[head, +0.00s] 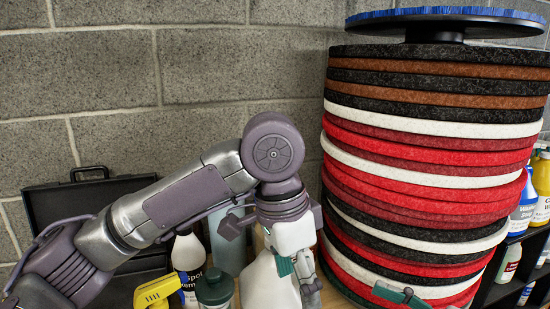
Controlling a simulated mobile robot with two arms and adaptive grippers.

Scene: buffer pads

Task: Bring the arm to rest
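My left arm comes in from the lower left and bends down at a purple joint. My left gripper (290,262) points downward among bottles, left of the pad stack. Its fingers are partly lost against a white bottle (266,289), and I cannot tell whether they are open, shut or touching it. A tall stack of round buffer pads (420,180) in black, brown, white and red stands at the right. A black disc with blue bristles (460,20) tops the stack.
A black open case (90,195) stands behind my arm. A yellow spray head (156,291), a green-capped bottle (214,287) and a white bottle with a dark label (187,255) crowd below. Shelved bottles (541,190) stand at the far right. A grey block wall (200,65) closes the back.

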